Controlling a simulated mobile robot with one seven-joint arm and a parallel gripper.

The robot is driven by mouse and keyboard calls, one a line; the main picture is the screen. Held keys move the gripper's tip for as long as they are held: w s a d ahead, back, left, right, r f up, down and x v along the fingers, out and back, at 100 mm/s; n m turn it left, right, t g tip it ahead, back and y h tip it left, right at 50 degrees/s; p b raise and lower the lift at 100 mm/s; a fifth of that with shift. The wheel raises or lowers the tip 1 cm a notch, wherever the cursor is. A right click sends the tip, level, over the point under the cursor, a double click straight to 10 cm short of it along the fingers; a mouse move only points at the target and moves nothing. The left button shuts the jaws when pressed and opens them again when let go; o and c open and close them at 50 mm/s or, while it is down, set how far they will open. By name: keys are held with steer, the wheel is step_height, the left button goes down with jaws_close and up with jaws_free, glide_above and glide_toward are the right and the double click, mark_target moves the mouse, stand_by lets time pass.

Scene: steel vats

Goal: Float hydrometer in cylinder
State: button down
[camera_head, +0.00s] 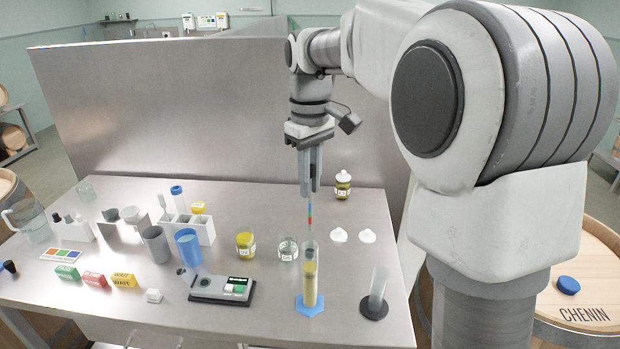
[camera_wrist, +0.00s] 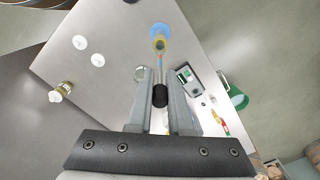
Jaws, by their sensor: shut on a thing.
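My gripper (camera_head: 311,188) is shut on the hydrometer (camera_head: 309,219), a thin upright stem with blue and red bands. The measuring cylinder (camera_head: 310,286) stands upright below it on a blue foot and holds yellow liquid. In the head view the hydrometer's lower part lines up with the cylinder's mouth, and a dark part shows within its clear top. In the wrist view the fingers (camera_wrist: 163,90) point at the cylinder (camera_wrist: 160,42), with the stem between them. The exact depth of the hydrometer's tip is hard to tell.
An empty clear cylinder (camera_head: 376,289) on a dark foot stands to the right. A glass jar (camera_head: 288,249), a yellow jar (camera_head: 245,245) and a grey instrument (camera_head: 222,289) stand to the left. Two white lids (camera_head: 367,236) lie behind. A tall steel panel (camera_head: 180,110) backs the table.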

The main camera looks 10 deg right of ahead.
mark_target(310, 231)
steer(key=shift+f+b, duration=3.35)
steer(key=shift+f, duration=2.15)
steer(key=c, duration=0.8)
jaws_free()
steer(key=shift+o, duration=0.2)
